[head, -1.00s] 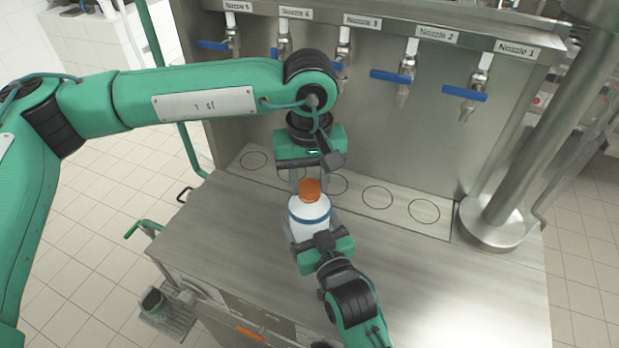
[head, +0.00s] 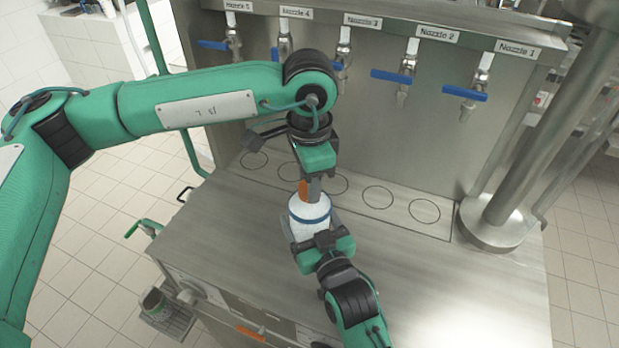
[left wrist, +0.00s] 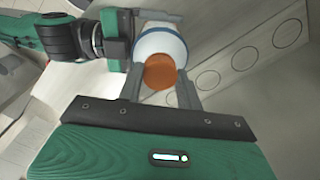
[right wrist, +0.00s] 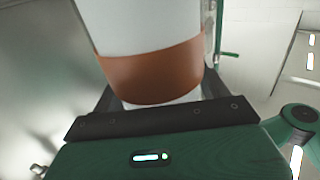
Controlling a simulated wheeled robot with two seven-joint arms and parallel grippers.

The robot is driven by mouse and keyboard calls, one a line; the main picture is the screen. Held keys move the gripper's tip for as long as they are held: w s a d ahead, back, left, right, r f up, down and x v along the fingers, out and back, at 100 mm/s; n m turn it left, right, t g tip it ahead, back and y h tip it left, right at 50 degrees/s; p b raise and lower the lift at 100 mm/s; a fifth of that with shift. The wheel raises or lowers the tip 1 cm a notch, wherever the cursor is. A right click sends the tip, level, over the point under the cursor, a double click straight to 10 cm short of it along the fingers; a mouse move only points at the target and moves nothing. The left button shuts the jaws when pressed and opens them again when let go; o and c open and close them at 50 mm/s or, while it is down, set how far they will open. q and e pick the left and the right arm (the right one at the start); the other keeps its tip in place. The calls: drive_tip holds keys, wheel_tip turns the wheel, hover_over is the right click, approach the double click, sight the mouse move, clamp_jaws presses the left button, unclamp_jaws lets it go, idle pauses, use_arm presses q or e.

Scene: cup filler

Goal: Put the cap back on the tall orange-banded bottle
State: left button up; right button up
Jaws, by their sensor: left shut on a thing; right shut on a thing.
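The bottle (head: 309,217) stands upright at the counter's middle, white with a blue ring below the neck. The right wrist view shows its orange band (right wrist: 155,72) close up. The orange cap (left wrist: 160,71) is at the top of the bottle, in line with it; how tightly it sits cannot be seen. My left gripper (head: 312,190) comes down from above and is shut on the cap, with one finger on each side of it. It hides part of the cap in the head view. My right gripper (head: 324,240) is shut on the bottle's body from the front.
Behind is a steel panel with several blue-handled nozzles (head: 405,78) above a strip with marked circles (head: 424,210). A steel post (head: 515,165) stands at the right. The counter (head: 430,280) is clear at the right front and left.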

use_arm(q)
drive_tip(key=o, duration=1)
drive_tip(key=shift+c, duration=0.2)
drive_tip(key=shift+r, duration=0.1)
drive_tip(key=shift+r, duration=2.15)
drive_tip(key=shift+c, duration=0.2)
